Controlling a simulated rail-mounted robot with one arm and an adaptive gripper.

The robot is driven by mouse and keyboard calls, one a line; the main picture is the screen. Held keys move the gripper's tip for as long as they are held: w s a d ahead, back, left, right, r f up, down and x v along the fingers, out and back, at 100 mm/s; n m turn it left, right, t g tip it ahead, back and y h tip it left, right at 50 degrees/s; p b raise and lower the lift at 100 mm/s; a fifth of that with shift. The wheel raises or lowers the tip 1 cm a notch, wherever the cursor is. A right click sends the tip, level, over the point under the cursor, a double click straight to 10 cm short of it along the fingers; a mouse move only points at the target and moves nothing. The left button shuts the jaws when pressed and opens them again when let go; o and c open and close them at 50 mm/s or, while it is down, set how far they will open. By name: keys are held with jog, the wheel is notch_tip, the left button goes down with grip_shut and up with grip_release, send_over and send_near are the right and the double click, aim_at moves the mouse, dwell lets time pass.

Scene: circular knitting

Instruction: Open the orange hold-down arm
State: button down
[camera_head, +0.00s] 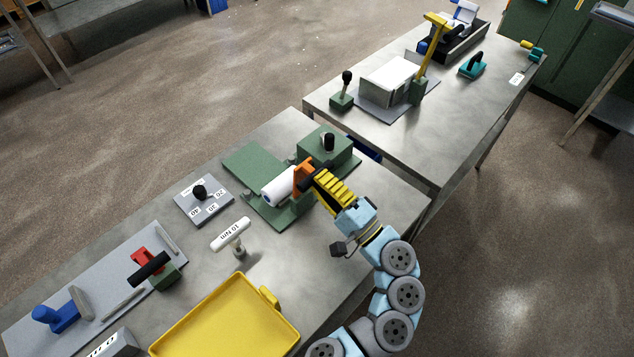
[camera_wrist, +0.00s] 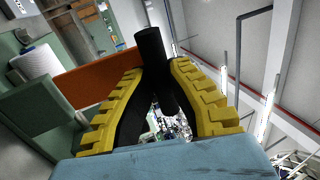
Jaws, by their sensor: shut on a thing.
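The orange hold-down arm (camera_head: 302,176) stands at the green fixture (camera_head: 250,166), by the end of a white roll (camera_head: 278,188). In the wrist view the orange arm (camera_wrist: 90,84) runs in from the left to a black handle (camera_wrist: 151,42). My gripper (camera_head: 315,176), with yellow ribbed fingers, is shut on this black handle. In the wrist view the fingertips of my gripper (camera_wrist: 160,66) lie on both sides of the handle. My fingers partly hide the handle and the arm's near end in the head view.
A green block with a black knob (camera_head: 328,142) stands just behind the arm. A grey dial plate (camera_head: 204,201), a white T-handle (camera_head: 231,236) and a yellow tray (camera_head: 228,320) are on the same table. A second table (camera_head: 400,140) with other fixtures stands behind.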

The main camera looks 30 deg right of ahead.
jog(key=shift+f, duration=0.1)
dwell(0.4)
jog(key=c, duration=0.9)
grip_release()
jog(key=shift+s, duration=0.1)
jog(key=shift+v, duration=6)
jog(key=shift+f, duration=0.1)
